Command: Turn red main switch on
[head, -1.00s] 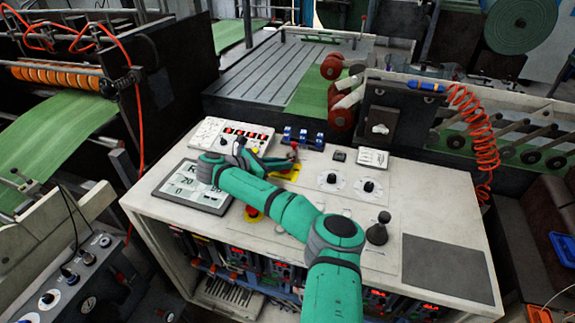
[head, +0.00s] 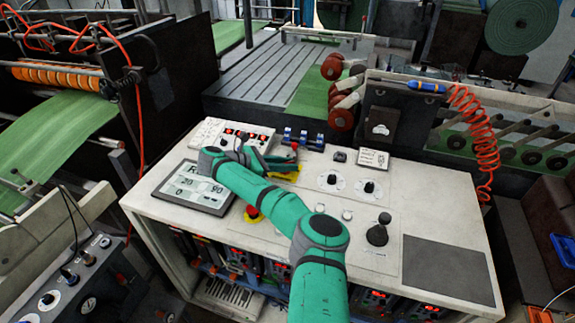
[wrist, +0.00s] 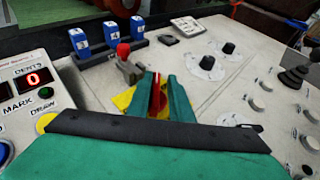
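The red main switch (wrist: 156,98) has a red handle on a yellow plate (wrist: 123,100) on top of the control desk. The yellow plate shows in the head view (head: 291,176), partly covered by my gripper (head: 283,163). In the wrist view, the two green fingers of my gripper (wrist: 158,84) stand on either side of the red handle, with little or no gap. The handle lies between them, pointing away from the camera. Its lower part and most of the plate are hidden by the fingers. I cannot read any on or off mark.
A red-knobbed lever (wrist: 124,50) stands just behind the switch, with blue breakers (wrist: 110,37) beyond. A counter panel (wrist: 35,90) is at left. Black dials (head: 369,187) and a black joystick (head: 378,232) are at right. A red emergency button (head: 252,212) sits near my forearm.

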